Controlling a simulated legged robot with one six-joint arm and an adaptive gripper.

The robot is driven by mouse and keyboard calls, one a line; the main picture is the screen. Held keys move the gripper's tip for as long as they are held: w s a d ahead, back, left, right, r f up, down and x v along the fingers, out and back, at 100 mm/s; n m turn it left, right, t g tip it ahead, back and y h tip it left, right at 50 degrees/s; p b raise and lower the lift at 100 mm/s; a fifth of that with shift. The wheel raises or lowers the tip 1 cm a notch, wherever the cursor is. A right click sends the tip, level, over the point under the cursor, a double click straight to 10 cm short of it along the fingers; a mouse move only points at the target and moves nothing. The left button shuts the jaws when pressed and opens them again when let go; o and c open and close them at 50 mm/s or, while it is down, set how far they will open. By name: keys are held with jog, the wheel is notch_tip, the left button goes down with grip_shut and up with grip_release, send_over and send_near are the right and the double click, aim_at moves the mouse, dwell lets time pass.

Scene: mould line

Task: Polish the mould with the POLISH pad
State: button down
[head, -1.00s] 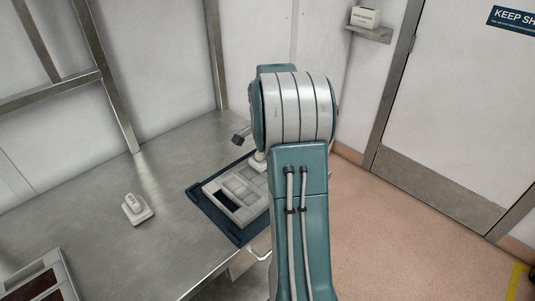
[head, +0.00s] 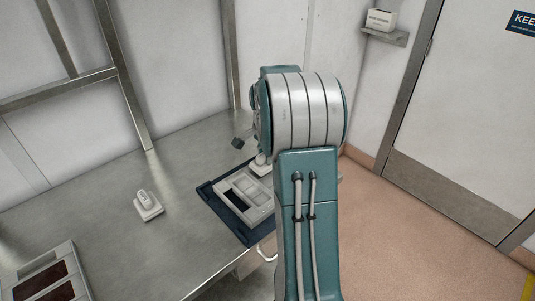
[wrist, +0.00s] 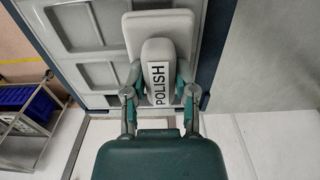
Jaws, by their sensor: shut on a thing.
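My gripper (wrist: 160,88) is shut on the handle of the POLISH pad (wrist: 160,72), whose black lettering faces the wrist camera. The pad's pale, rounded base (wrist: 145,30) lies over the right part of the grey mould (wrist: 82,60); I cannot tell whether it presses on it. In the head view the mould (head: 243,186) is a grey block with several shallow recesses. The pad shows there only as a small pale piece (head: 259,168) at the mould's far right corner, with my arm hiding the rest and most of the gripper.
The mould lies on a dark blue mat (head: 223,211) on the metal table (head: 165,255). A second pale pad (head: 148,205) stands clear to the left, its label unreadable. A case with dark red panels (head: 70,262) is at lower left. A cart with blue bins (wrist: 22,97) stands beyond the table.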

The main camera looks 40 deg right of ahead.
jog(key=shift+a+f, duration=0.2)
jog(key=shift+a, duration=2.75)
jog(key=shift+a+r, duration=0.1)
jog(key=shift+a, duration=1.3)
jog(key=shift+d+r, duration=0.15)
jog(key=shift+d, duration=1.45)
jog(key=shift+d+f, duration=0.15)
jog(key=shift+d, duration=1.35)
jog(key=shift+d+f, duration=0.1)
jog(key=shift+d, duration=1.35)
jog(key=shift+d+r, duration=0.1)
jog(key=shift+d, duration=1.45)
jog(key=shift+a+r, duration=0.1)
jog(key=shift+a, duration=2.1)
jog(key=shift+a+f, duration=0.2)
jog(key=shift+a, duration=2.25)
jog(key=shift+s+a, duration=0.1)
jog(key=shift+a, duration=1.35)
jog(key=shift+r, duration=0.1)
